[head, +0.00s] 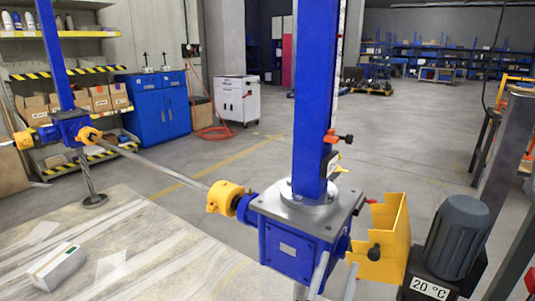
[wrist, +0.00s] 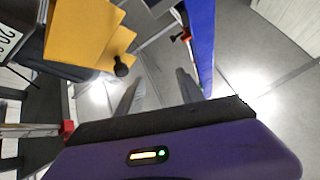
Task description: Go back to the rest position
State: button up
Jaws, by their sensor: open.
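My gripper (wrist: 158,84) shows in the wrist view as two grey fingers spread apart with nothing between them. In the head view, two pale finger-like bars, seemingly my gripper (head: 339,262), rise at the bottom edge in front of the near screw jack. That jack has a blue gearbox (head: 293,250) with a grey top plate and a tall blue column (head: 315,95). An open yellow guard (head: 393,232) with a black knob (head: 374,253) stands to its right. In the wrist view the yellow guard (wrist: 85,35) is at upper left, apart from the fingers.
A grey motor (head: 456,238) with a "20 °C" label stands right of the guard. A shaft (head: 160,172) runs to a second blue jack (head: 72,128) at left. A white box (head: 57,267) lies on the pale surface at lower left. Open floor lies behind.

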jog(key=s+d+f+n+g+y, duration=0.2)
jog(key=s+f+n+g+y, duration=0.15)
jog(key=s, duration=0.95)
jog(key=s+d+f+n+g+y, duration=0.1)
jog(key=s+f+n+g+y, duration=0.3)
jog(key=s, duration=0.9)
jog(key=s+d+f+n+y, duration=0.25)
jog(key=s+y, duration=0.35)
jog(key=s, duration=0.8)
notch_tip(320, 180, up, 14)
jog(key=p, duration=1.4)
jog(key=shift+w+a+f, duration=0.15)
jog(key=shift+w, duration=0.25)
